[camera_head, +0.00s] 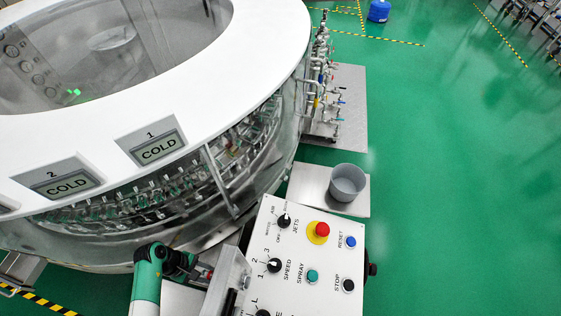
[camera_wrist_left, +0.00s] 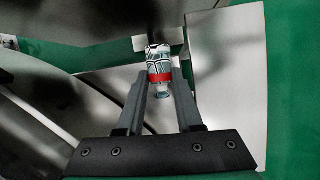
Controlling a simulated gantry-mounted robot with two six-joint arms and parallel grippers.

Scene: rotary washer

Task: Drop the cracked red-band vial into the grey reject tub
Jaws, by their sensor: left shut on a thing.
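The vial (camera_wrist_left: 158,62) has a red band and dark crack-like lines across its glass. In the left wrist view it is held between the two grey fingers of my left gripper (camera_wrist_left: 162,78), which is shut on it. In the head view my left gripper (camera_head: 203,270) is low, between the washer and the control panel, partly hidden; the vial cannot be made out clearly there. The grey reject tub (camera_head: 347,182) stands upright on a pale plate, up and right of the gripper, beyond the panel. The tub's inside looks empty. My right gripper is not in view.
The control panel (camera_head: 307,249) with knobs and a red button stands between my left gripper and the tub. The round washer (camera_head: 262,42) with vials behind its clear wall fills the left. A valve manifold (camera_head: 325,85) is behind the tub. Green floor at right is clear.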

